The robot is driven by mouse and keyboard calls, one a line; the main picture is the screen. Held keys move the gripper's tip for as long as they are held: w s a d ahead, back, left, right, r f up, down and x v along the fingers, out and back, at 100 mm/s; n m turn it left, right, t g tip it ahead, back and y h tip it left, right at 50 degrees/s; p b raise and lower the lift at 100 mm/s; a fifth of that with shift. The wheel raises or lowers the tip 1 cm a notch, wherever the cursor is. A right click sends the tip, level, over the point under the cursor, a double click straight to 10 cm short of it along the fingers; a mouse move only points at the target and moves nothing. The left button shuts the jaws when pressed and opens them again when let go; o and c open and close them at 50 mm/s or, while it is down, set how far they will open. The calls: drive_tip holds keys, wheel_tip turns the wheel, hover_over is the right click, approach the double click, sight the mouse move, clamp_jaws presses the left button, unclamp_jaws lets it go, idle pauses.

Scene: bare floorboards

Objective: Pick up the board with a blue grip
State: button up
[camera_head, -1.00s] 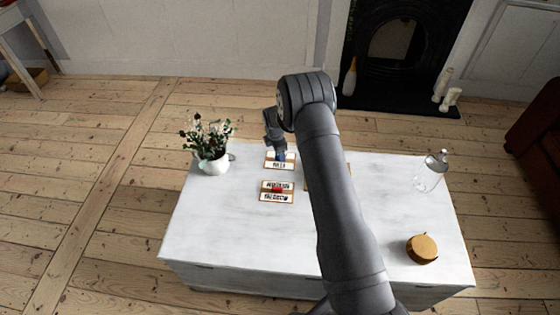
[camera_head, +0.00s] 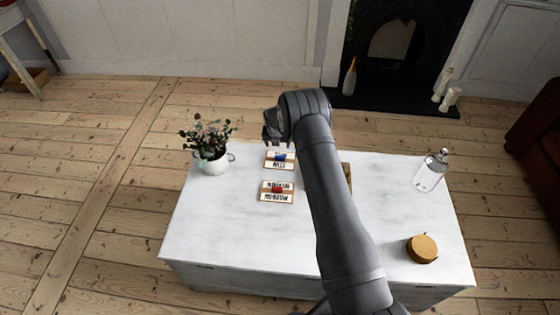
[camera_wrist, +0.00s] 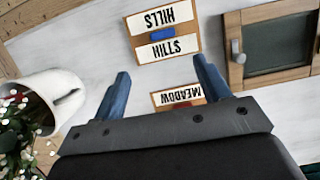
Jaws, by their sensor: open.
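The board with a blue grip (camera_head: 287,164) lies flat on the white table, towards its far edge. In the wrist view the same board (camera_wrist: 160,52) has a wooden rim and two white lettered labels, "HILLS" and "STILL"-like text, on either side of the blue grip (camera_wrist: 162,34). My gripper (camera_wrist: 161,67) is open and empty, its two bluish fingers spread wide. The board lies ahead of the fingertips, not between them. In the head view the gripper end (camera_head: 271,130) hangs above and beyond the board; its fingertips are hard to make out.
A board with a red grip (camera_head: 277,199) lies nearer, its label reading "MEADOW" in the wrist view. A wooden-framed dark panel with a grey grip (camera_wrist: 280,45) lies to the right.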

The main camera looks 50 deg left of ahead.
hover_over(280, 156)
drive_tip(key=s+d, duration=0.1)
drive_tip(key=s, duration=0.1)
wheel_tip(280, 156, down, 7)
drive_tip(key=shift+d+f, duration=0.15)
drive_tip(key=x, duration=0.3)
drive_tip(key=shift+w+d+f, duration=0.1)
drive_tip(key=shift+w+f, duration=0.05)
drive_tip(key=shift+w, duration=0.1)
drive_tip(key=shift+x, duration=0.85)
drive_tip(key=shift+c, duration=0.2)
drive_tip(key=c, duration=1.1)
